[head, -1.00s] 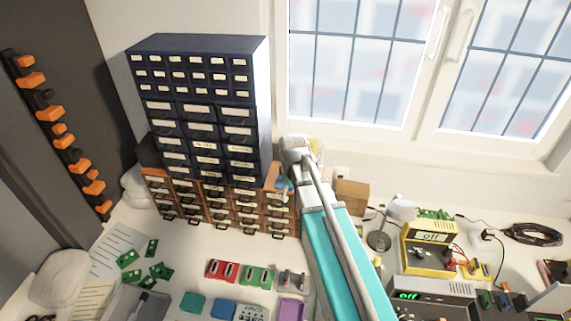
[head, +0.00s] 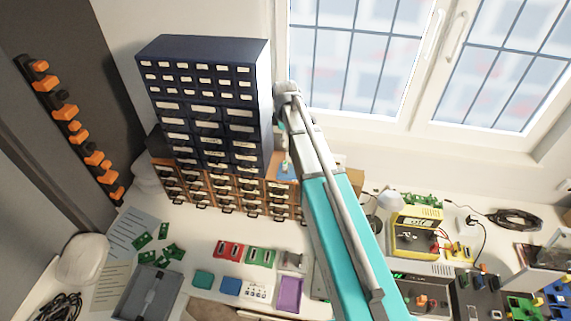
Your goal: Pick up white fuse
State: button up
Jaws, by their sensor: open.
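I cannot make out a white fuse for certain in the head view; it is too small or hidden. My arm reaches up from the bottom, and its far joint stands beside the dark drawer cabinet. My gripper (head: 285,160) seems to be the small pale part below that joint, over the top of the wooden drawer unit (head: 232,191). It is partly hidden by my arm and looks empty. A small blue item (head: 288,173) lies on the wooden unit's top, close under it.
The dark drawer cabinet (head: 208,105) stands left of my arm. Red (head: 228,250), green (head: 260,257) and grey (head: 292,261) holders and a purple tray (head: 290,293) lie in front. A yellow instrument (head: 417,233) stands right.

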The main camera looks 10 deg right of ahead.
aim_at(285, 163)
jog(key=shift+f, duration=0.2)
notch_tip(285, 163, down, 8)
jog(key=b, duration=0.8)
jog(key=shift+f+b, duration=0.15)
jog(key=shift+b, duration=0.2)
jog(key=shift+f, duration=0.15)
jog(key=shift+w+f+b, duration=0.1)
jog(key=shift+f+b, duration=2.35)
jog(key=shift+b, duration=0.15)
jog(key=c, duration=0.9)
